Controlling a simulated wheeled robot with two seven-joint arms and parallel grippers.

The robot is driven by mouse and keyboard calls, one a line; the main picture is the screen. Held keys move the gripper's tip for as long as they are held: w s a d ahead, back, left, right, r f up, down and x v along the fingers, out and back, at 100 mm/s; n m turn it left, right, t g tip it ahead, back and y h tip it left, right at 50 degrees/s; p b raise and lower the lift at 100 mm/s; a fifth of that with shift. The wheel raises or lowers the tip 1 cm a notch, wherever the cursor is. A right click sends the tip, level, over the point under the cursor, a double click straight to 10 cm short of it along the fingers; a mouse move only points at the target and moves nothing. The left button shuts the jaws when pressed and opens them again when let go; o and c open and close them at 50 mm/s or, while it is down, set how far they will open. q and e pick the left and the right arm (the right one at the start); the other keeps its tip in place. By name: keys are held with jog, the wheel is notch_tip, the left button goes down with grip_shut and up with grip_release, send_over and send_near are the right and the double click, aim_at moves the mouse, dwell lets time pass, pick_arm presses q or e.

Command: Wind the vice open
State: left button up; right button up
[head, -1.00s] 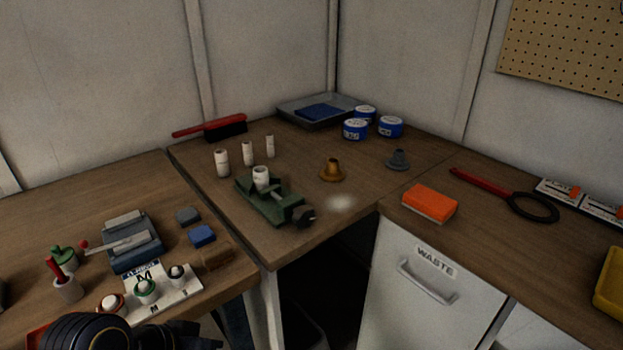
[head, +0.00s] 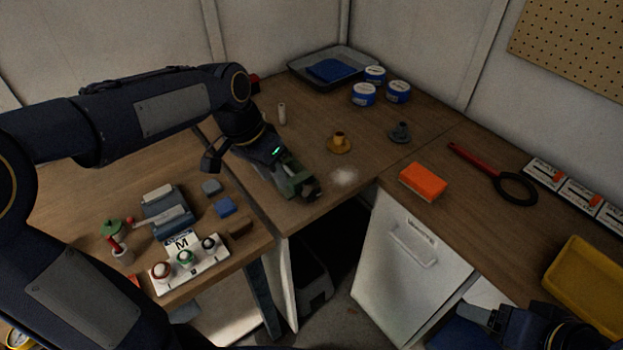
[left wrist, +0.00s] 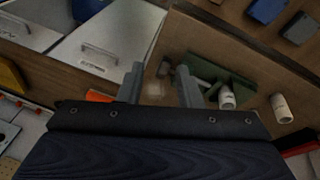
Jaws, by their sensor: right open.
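The green vice (head: 297,184) stands at the table's front corner. Its dark handle (head: 312,191) faces the front edge. My left gripper (head: 278,163) is above the vice and hides its rear part in the head view. In the left wrist view my left gripper (left wrist: 160,84) is open, its two fingers apart. There the vice (left wrist: 222,72) lies beyond the right finger, and its handle (left wrist: 166,68) shows in the gap between the fingers, not gripped. A white cylinder (left wrist: 227,98) sits at the vice. My right gripper (head: 480,314) is open and empty at the lower right.
A brass flanged part (head: 339,144) and a grey one (head: 400,132) stand right of the vice. White cylinders stand behind it, one (head: 282,114) visible. An orange block (head: 423,181) and a yellow tray (head: 585,288) are on the right. A gap opens below the vice corner.

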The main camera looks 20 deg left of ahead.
aim_at(311, 186)
pick_arm(q)
jog(key=w+d+f+m+y, duration=0.1)
jog(key=w, duration=0.2)
jog(key=w+d+f+m+g+y, duration=0.1)
jog(key=w+d+f, duration=0.1)
jog(key=w, duration=0.1)
jog(key=w+d+f+m, duration=0.1)
jog(key=w+d+f, duration=0.1)
jog(key=w, duration=0.1)
jog(key=shift+w+d+g+y, duration=0.2)
jog(key=shift+w+g+y, duration=0.1)
jog(key=shift+w+y, duration=0.1)
jog(key=shift+f, duration=0.3)
notch_tip(311, 186, down, 7)
jog(key=shift+f+p, duration=0.2)
jog(key=shift+p, duration=0.2)
grip_shut()
